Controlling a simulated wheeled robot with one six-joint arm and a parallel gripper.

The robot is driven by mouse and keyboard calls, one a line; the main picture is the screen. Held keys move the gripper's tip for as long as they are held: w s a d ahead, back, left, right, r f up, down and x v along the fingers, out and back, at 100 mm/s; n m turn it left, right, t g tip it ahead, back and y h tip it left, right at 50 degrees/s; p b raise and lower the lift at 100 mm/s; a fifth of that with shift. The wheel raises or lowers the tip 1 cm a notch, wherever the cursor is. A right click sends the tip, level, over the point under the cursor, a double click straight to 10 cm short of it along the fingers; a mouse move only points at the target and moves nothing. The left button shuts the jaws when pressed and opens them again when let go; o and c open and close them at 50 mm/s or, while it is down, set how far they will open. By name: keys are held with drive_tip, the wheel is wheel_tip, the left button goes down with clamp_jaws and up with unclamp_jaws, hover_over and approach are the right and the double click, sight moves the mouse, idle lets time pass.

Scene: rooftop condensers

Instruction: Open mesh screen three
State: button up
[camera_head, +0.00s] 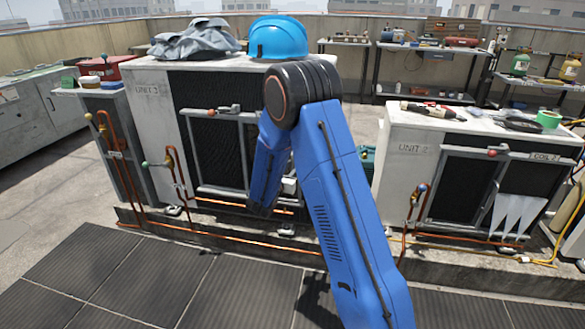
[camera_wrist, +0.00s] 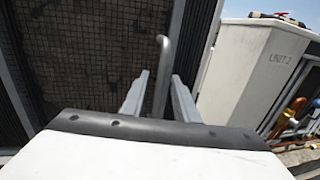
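A dark mesh screen in a grey frame (camera_head: 225,188) covers the front of the left condenser unit (camera_head: 150,125), whose label seems to read UNIT 2. No label reading three is legible. My blue arm crosses in front of that unit's right side and hides part of it; my gripper is hidden in the head view. In the wrist view my gripper (camera_wrist: 160,97) is open. A grey hooked rod (camera_wrist: 163,60), like a handle, stands between its two fingers with gaps visible beside it. Dark mesh (camera_wrist: 85,50) fills the left behind it; it looks closed.
Copper pipes (camera_head: 178,175) run before the left unit. A blue hard hat (camera_head: 279,38) sits on it. Dark floor mats (camera_head: 140,275) lie clear in front.

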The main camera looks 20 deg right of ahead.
drive_tip(key=shift+w, duration=0.1)
clamp_jaws()
approach(243, 155)
drive_tip(key=x, duration=0.5)
drive_tip(key=shift+w+d, duration=0.1)
drive_tip(key=shift+w, duration=0.1)
unclamp_jaws()
